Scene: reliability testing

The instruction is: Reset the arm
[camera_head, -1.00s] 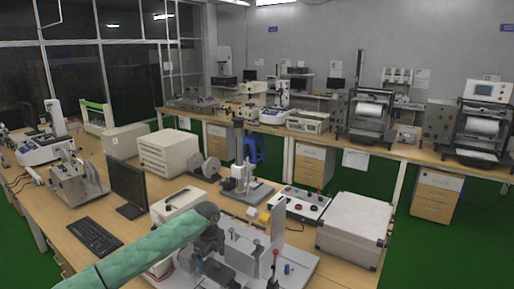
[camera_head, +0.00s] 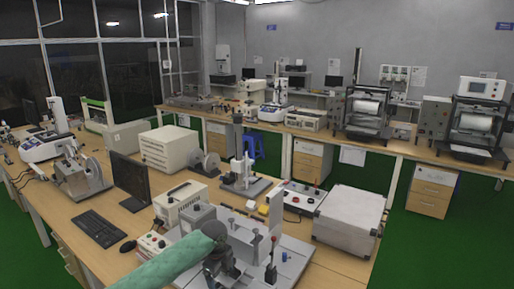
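My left arm (camera_head: 165,265), in a green sleeve, comes in from the bottom left edge of the head view. It ends in a dark grey wrist and gripper part (camera_head: 224,267) low in the picture, in front of the grey test fixture (camera_head: 290,262) on the near table. The fingers are not clearly visible, so I cannot tell whether this gripper is open or shut. No held object can be made out. My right arm and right gripper are not in view.
The near wooden table (camera_head: 95,258) is crowded. A keyboard (camera_head: 98,230), a monitor (camera_head: 130,181), a small control box (camera_head: 152,243) and a beige instrument (camera_head: 180,205) are left of the arm. A large white-topped box (camera_head: 350,215) stands right of the fixture.

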